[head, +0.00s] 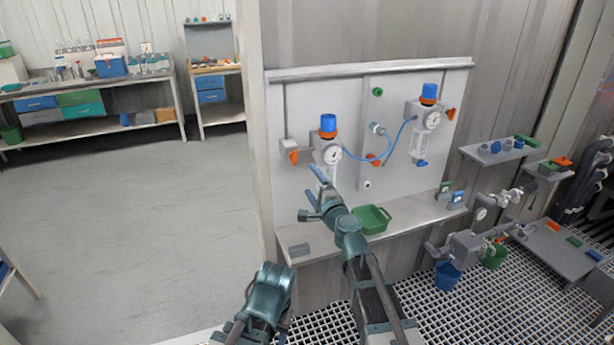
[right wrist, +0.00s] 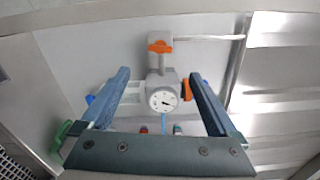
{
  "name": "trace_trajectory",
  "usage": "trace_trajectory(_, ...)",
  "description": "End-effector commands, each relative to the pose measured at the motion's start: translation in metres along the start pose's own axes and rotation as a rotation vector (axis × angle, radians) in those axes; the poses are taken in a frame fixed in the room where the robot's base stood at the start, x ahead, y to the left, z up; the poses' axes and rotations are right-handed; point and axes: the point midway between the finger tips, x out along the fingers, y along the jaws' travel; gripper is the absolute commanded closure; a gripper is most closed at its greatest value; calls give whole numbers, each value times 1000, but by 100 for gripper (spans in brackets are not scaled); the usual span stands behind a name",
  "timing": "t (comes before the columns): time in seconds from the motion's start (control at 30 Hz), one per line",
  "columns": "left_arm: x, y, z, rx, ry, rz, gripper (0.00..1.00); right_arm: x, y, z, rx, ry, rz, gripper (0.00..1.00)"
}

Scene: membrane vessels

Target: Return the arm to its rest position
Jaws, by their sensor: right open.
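My right gripper (head: 308,191) is open and empty in front of the wall panel (head: 335,100), below the left gauge (head: 332,154). In the right wrist view, the two fingers of this gripper (right wrist: 160,74) stand wide apart. A round white gauge (right wrist: 163,98) and an orange handle (right wrist: 160,47) show between and beyond them, and nothing is held. Whether the fingers touch the panel fittings cannot be told. A teal joint of my other arm shows at the bottom of the head view, but my left gripper does not show.
A green tray (head: 371,220) sits on the shelf (head: 410,212) close to my right wrist. A second gauge (head: 432,119) and a blue hose (head: 385,153) are on the panel. Pipework (head: 468,242) and a blue bucket (head: 447,275) stand at the right. The grey floor (head: 130,220) at left is clear.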

Motion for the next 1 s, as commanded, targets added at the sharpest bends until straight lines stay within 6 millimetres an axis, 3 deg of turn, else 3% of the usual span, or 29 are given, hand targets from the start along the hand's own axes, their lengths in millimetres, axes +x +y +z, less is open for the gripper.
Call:
trace_trajectory(0.37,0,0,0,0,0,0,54,-4,1,2,-16,-10,5,5)
trace_trajectory(0.47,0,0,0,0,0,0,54,-11,9,14,-107,-71,38,5)
trace_trajectory(0.57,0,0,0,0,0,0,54,-29,32,34,-287,-191,124,5)
trace_trajectory(0.67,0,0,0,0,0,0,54,-58,72,49,-507,-340,268,5)
trace_trajectory(0.77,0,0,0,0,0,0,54,-97,118,50,-707,-480,452,5)
trace_trajectory(0.9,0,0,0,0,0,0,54,-159,171,28,-917,-635,734,5)
trace_trajectory(1.0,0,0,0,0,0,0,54,-200,194,7,-1009,-708,915,5)
